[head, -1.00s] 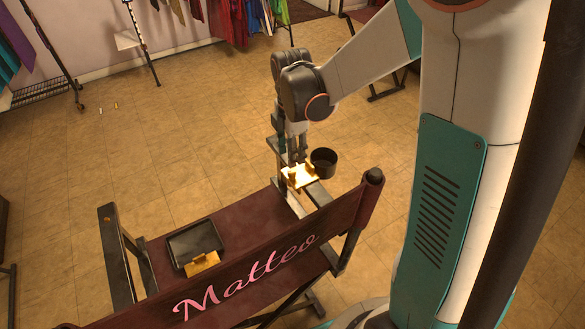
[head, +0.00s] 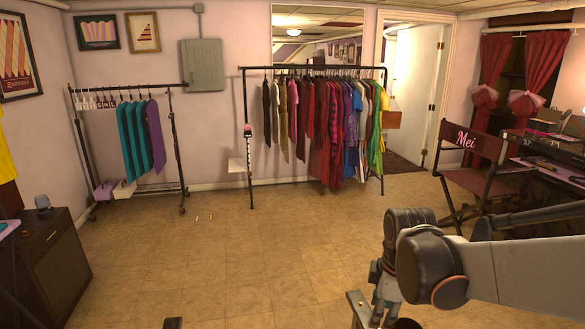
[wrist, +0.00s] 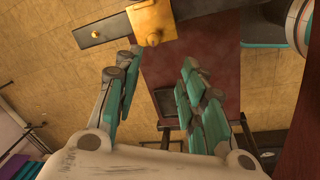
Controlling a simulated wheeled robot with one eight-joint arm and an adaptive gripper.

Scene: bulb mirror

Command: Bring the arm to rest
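My gripper (head: 378,310) is at the lower right of the head view, pointing down, its fingertips near the bottom edge. In the wrist view my gripper (wrist: 157,75) has its two teal-padded fingers spread wide apart, with nothing held between them. Beyond the fingers is the dark red cloth (wrist: 190,65) of a chair. A gold-coloured piece (wrist: 153,20) sits on a dark armrest (wrist: 92,32) at the top of that view. A dark flat tray (wrist: 166,104) shows between the fingers, partly hidden.
A dark round cup (head: 405,323) is cut off at the bottom edge beside my gripper. A clothes rack (head: 315,130) stands by the back wall, and a chair marked Mei (head: 465,165) stands at the right. The tiled floor (head: 220,255) in the middle is mostly clear.

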